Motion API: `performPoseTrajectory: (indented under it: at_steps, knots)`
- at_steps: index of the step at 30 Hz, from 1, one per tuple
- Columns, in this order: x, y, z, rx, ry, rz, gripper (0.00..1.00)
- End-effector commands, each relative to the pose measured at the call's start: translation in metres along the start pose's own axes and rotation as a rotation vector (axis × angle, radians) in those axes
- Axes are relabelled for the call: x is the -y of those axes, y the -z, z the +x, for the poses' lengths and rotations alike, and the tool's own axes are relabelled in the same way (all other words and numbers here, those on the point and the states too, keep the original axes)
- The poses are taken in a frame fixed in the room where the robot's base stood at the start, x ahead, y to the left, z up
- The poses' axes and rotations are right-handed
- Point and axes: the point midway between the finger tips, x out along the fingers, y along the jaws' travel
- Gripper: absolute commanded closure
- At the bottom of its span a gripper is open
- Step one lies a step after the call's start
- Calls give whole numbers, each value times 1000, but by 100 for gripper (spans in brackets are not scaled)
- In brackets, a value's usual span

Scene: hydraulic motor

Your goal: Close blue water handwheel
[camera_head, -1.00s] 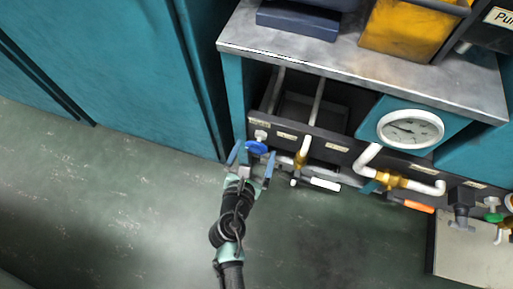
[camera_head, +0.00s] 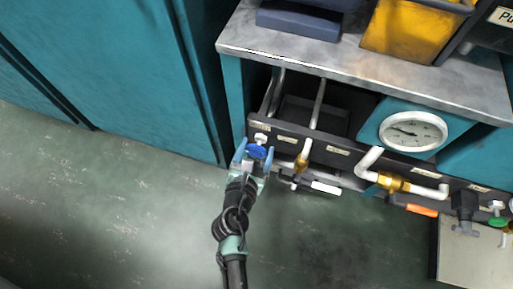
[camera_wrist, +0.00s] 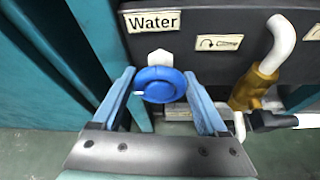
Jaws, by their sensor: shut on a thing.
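The blue water handwheel (camera_head: 257,151) sits on a white valve stem at the left end of the dark panel. In the wrist view the handwheel (camera_wrist: 160,86) is round with a small white mark at its left, just below a "Water" label (camera_wrist: 153,22). My gripper (camera_head: 255,155) reaches it from below, with one blue finger at each side. The stem behind the wheel is partly hidden.
To the right are a white pipe with a brass fitting (camera_head: 302,163), a white-handled lever (camera_head: 326,188), a round gauge (camera_head: 413,131) and an orange handle (camera_head: 421,210). A teal cabinet wall (camera_head: 120,70) stands close at the left. The floor below is clear.

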Motion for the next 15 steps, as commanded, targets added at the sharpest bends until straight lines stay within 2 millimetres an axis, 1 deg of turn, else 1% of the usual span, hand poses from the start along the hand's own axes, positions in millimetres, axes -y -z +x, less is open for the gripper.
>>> performPoseTrajectory:
  at_steps: [8, 15]
  knots:
    - [0, 0, 0, 0, -13, 28, 80]
    - [1, 0, -1, -1, -61, 148, 80]
